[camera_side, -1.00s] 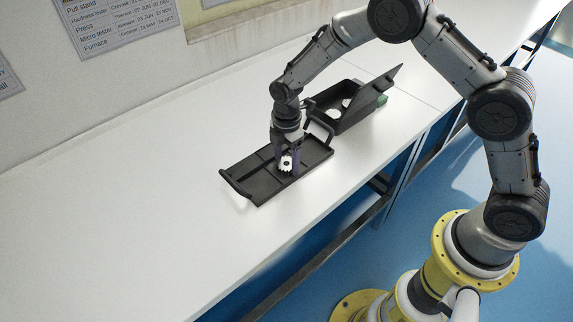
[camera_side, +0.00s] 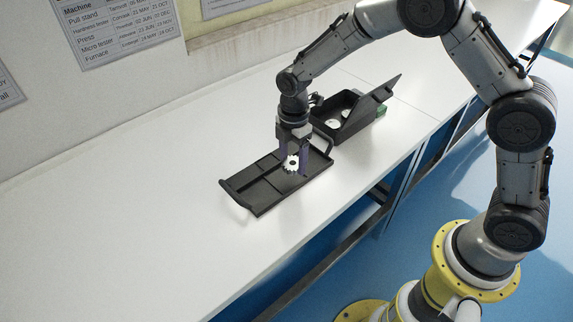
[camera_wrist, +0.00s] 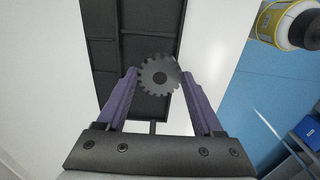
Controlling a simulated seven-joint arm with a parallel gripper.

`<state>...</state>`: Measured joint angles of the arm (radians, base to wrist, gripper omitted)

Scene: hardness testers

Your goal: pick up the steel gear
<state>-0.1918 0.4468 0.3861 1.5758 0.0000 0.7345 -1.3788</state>
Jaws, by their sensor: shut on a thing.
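My gripper is shut on the gear. I cannot tell exactly how far the gear is above the tray floor. The tray also shows behind the gear in the wrist view (camera_wrist: 110,60).
A black open box (camera_side: 326,117) with a raised lid (camera_side: 372,103) and pale round parts (camera_side: 333,123) stands behind the tray. The white bench (camera_side: 120,210) is clear to the left.

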